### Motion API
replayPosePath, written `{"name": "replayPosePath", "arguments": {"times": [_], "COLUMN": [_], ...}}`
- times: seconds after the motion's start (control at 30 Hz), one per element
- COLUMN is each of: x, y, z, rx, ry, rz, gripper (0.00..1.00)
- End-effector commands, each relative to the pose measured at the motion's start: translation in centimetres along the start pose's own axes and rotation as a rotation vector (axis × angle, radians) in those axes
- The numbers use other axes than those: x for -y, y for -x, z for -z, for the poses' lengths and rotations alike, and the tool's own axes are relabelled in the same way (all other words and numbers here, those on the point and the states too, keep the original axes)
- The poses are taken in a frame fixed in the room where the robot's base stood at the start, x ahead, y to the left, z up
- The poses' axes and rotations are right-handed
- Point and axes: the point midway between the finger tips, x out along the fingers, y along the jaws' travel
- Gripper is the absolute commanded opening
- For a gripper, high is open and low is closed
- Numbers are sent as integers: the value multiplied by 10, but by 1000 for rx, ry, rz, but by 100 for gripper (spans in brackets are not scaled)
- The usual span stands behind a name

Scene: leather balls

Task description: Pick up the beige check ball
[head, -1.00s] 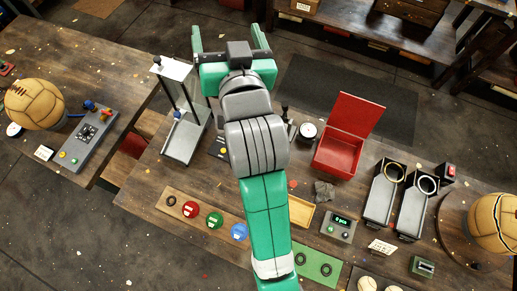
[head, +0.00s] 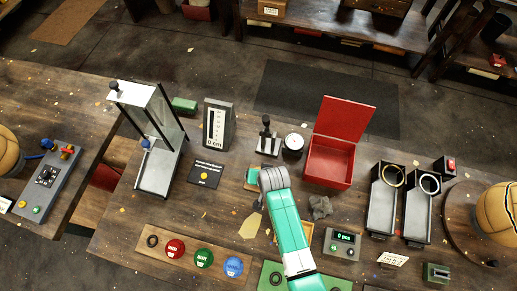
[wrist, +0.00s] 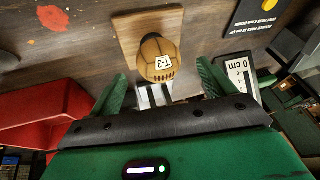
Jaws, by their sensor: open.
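A tan-brown panelled ball (wrist: 159,58) with a white T-3 label sits at a square wooden plate (wrist: 128,30) in the wrist view. It is the only ball near my gripper, and its colour looks browner than beige. My gripper (wrist: 163,75) is open, with one green finger on each side of the picture below the ball. The ball appears between the finger lines, with clear space to both fingers and no visible contact.
A red open box (head: 330,160) stands right of my arm, with a black-handled device (head: 268,140) and round gauge (head: 293,143) behind. A height gauge (head: 217,125) stands left. Larger leather balls are at the far left (head: 8,152) and right (head: 496,212).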

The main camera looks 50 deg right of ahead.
Motion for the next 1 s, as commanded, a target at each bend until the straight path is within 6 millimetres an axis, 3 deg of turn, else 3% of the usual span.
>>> {"name": "replayPosePath", "arguments": {"times": [0.07, 0.33, 0.6, 0.87, 0.9, 1.0], "x": [0, -3, -2, -2, -2, -2], "y": [-3, -48, -52, -51, -51, -51], "z": [0, -1, 0, 0, 0, 0], "rx": [0, 1, -1, -1, -1, -1], "ry": [0, 1, 2, 2, 2, 2], "rz": [0, 0, 1, 1, 1, 1], "gripper": [82, 82, 82, 33, 29, 29]}}
